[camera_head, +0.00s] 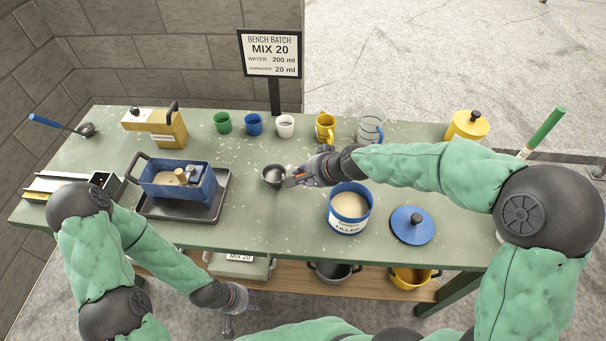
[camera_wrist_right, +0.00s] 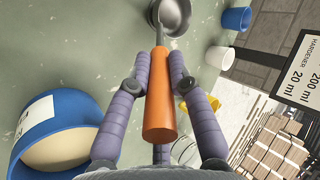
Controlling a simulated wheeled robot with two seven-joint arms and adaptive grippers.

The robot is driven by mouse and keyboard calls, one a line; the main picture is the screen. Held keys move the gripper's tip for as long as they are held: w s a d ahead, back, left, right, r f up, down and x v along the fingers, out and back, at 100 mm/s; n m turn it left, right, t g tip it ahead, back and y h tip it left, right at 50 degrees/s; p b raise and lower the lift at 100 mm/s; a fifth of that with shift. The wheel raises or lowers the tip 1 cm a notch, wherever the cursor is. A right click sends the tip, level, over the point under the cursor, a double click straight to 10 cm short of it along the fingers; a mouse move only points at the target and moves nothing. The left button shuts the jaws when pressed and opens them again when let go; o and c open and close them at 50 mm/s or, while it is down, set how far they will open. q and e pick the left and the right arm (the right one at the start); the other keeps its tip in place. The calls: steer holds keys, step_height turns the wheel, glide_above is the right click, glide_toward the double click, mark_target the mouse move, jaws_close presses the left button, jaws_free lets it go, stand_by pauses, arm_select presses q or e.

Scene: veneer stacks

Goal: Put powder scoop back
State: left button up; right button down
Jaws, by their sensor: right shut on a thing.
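The powder scoop has a grey metal bowl (camera_head: 273,175) and an orange handle (camera_wrist_right: 160,95). My right gripper (camera_head: 305,177) is shut on the handle, with a finger on each side in the right wrist view (camera_wrist_right: 161,82). The scoop is over the middle of the bench, left of the open blue filler tub (camera_head: 349,222). The tub holds pale powder and also shows in the wrist view (camera_wrist_right: 75,108). Its blue lid (camera_head: 413,226) lies to its right. My left gripper (camera_head: 238,298) is low in front of the bench; its finger opening is unclear.
A blue container (camera_head: 180,183) stands in a dark tray (camera_head: 206,212) at left. A blue-handled ladle (camera_head: 62,126) lies farther left. Several cups line the back, with a clear jug (camera_head: 370,129) and a yellow pot (camera_head: 467,125). A sign (camera_head: 271,54) stands behind.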

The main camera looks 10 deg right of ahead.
steer(key=shift+f+b, duration=0.5)
steer(key=shift+f, duration=0.1)
stand_by(0.5)
steer(key=shift+c, duration=2.2)
jaws_free()
steer(key=p+v, duration=0.5)
steer(key=v, duration=0.7)
steer(key=shift+a, duration=0.3)
steer(key=shift+s, duration=0.15)
